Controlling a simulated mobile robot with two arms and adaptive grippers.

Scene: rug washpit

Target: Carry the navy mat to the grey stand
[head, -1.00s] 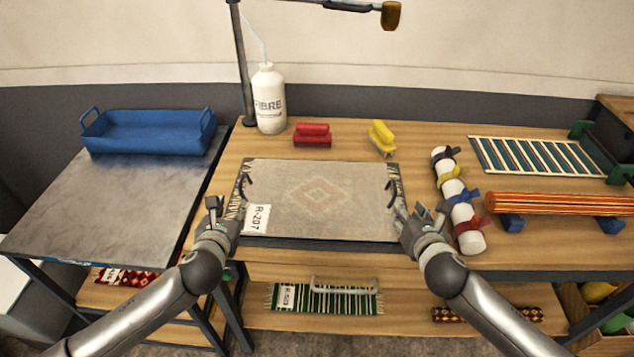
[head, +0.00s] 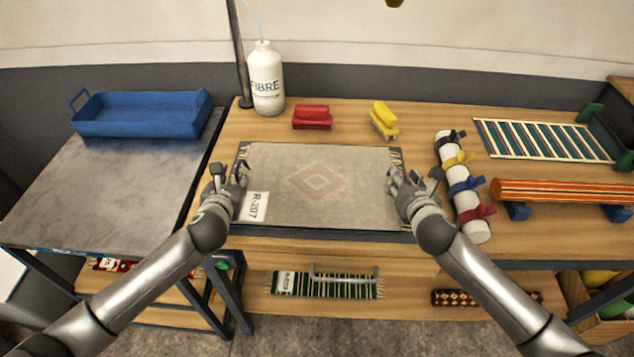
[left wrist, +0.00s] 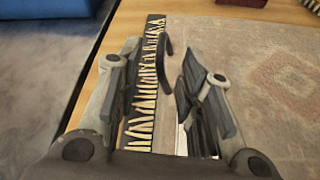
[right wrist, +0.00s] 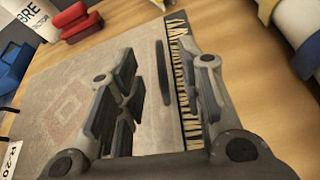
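The navy mat (head: 320,231) lies flat on the wooden bench, showing as a dark edge beneath a faded grey rug (head: 350,175) with a pale red diamond and an R-207 tag. It also shows as a dark strip under the fringe in the left wrist view (left wrist: 150,75) and right wrist view (right wrist: 186,85). A dark upright handle stands at each end, left (left wrist: 163,58) and right (right wrist: 163,75). My left gripper (head: 230,176) and right gripper (head: 404,178) are open at these ends, each with the handle between or just beyond its fingers. The grey stand (head: 100,190) is left of the bench.
A blue tub (head: 142,115) occupies the stand's back; its front is clear. Behind the rug are a white bottle (head: 266,80), red brush (head: 311,118) and yellow brush (head: 383,122). A white strapped roll (head: 462,190) lies close to my right gripper.

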